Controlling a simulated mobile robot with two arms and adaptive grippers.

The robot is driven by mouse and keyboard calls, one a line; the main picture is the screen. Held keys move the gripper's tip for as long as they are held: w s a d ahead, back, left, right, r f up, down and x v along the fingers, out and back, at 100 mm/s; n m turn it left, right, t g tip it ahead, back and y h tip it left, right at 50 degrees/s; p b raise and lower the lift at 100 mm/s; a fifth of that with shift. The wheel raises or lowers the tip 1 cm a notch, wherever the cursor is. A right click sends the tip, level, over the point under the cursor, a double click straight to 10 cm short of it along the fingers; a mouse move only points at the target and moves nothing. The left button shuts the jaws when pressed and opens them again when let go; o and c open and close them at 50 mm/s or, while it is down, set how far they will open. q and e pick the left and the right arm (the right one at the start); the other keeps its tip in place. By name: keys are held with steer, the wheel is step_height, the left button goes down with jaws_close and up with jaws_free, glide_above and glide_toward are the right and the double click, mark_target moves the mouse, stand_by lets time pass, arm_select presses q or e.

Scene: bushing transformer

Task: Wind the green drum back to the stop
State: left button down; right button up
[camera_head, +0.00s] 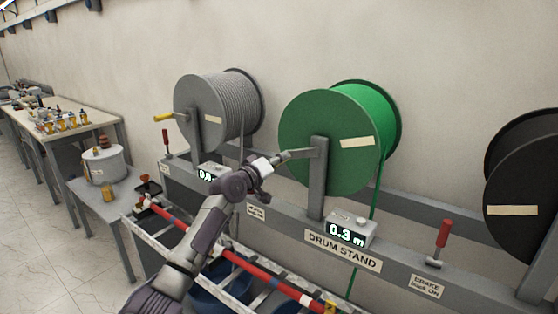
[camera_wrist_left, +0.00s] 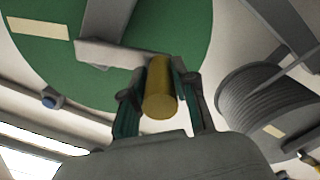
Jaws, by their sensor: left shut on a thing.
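The green drum (camera_head: 300,125) stands upright on the drum stand (camera_head: 318,252), with green line hanging down from its right side. A small display (camera_head: 347,232) below it reads 0.3 m. My left gripper (camera_head: 284,157) is at the end of the drum's crank arm (camera_head: 303,153), left of the hub. In the left wrist view, my left gripper (camera_wrist_left: 160,95) is shut on the yellow crank handle (camera_wrist_left: 160,90), with a finger on each side. In the head view the gripper hides the handle. My right gripper is not in view.
A grey drum (camera_head: 205,110) with its own yellow handle (camera_head: 165,117) stands to the left, and a black drum (camera_head: 525,190) to the right. Red brake levers (camera_head: 443,237) stick up from the stand. A red pole (camera_head: 220,255) lies on a rack in front. A side table (camera_head: 85,190) is at left.

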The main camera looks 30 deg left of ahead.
arm_select(q)
steer(key=shift+f, duration=0.4)
steer(key=c, duration=1.1)
jaws_free()
steer(key=shift+o, duration=1)
steer(key=shift+r, duration=0.1)
steer(key=shift+a+r, duration=0.1)
steer(key=s, duration=1.2)
steer(key=shift+a, duration=0.45)
